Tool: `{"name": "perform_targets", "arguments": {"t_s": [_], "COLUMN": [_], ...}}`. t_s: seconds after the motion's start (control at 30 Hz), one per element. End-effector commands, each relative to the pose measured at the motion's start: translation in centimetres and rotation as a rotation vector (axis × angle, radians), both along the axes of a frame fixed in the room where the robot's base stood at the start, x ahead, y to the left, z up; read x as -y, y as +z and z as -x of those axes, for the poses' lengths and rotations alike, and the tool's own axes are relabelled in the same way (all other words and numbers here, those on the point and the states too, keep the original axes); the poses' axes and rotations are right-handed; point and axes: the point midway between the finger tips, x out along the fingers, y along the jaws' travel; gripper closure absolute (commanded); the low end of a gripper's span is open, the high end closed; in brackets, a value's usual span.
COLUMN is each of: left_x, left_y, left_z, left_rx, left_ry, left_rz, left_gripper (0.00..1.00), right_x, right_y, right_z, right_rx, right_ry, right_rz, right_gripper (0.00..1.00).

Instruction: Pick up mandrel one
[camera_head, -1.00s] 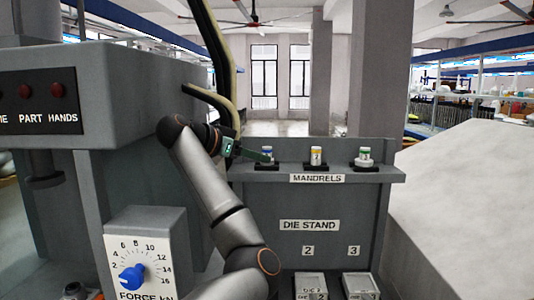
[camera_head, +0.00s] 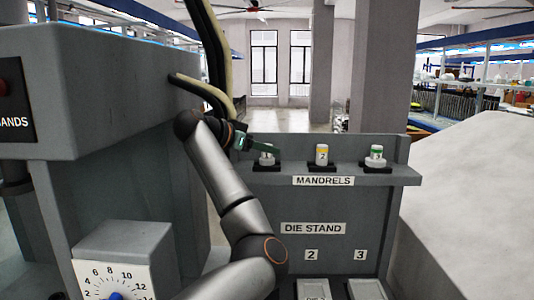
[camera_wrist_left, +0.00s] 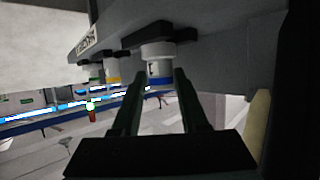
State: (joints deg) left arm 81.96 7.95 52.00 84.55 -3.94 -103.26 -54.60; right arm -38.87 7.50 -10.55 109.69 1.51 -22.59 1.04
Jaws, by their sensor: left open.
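Mandrel one, a small white cylinder with a blue band (camera_head: 266,158), stands leftmost in a black holder on the grey shelf. My left gripper (camera_head: 268,147) reaches it from the left, and its dark green fingers cover the mandrel's top in the head view. In the left wrist view, which is upside down, mandrel one (camera_wrist_left: 159,66) lies between the tips of the open fingers (camera_wrist_left: 160,76), one on each side. A gap seems to show beside it; contact cannot be told. My right gripper is not in view.
A yellow-banded mandrel (camera_head: 321,153) and a green-banded mandrel (camera_head: 376,156) stand in holders to the right. The die stand (camera_head: 310,258) is below the shelf. A grey press (camera_head: 100,90) stands at left, with hoses (camera_head: 205,90) behind my arm.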

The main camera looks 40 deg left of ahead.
Motion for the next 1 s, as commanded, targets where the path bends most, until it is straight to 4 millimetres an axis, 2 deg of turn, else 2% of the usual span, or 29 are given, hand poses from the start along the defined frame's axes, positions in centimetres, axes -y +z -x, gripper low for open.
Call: {"name": "perform_targets", "arguments": {"t_s": [0.1,0.23,0.53,0.9,1.0], "left_x": [0.3,0.3,0.3,0.3,0.3], "left_y": [-0.1,-0.9,-1.3,-1.3,-1.3], "left_z": [-2.0,-3.4,-3.9,-3.9,-3.8], "left_rx": [-0.002,-0.001,0.000,0.000,0.000], "left_ry": [-0.004,-0.002,0.000,0.000,0.000], "left_rz": [0.004,0.002,0.000,0.000,0.000], "left_gripper": [0.57,0.57,0.57,0.97,1.00], "right_x": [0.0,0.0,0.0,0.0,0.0], "right_y": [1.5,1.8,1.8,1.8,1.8], "right_z": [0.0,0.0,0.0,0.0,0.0], "right_rx": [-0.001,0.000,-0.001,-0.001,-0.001], "right_ry": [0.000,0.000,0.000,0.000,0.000], "right_rz": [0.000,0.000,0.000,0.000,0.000], "right_gripper": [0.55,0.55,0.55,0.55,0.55]}}
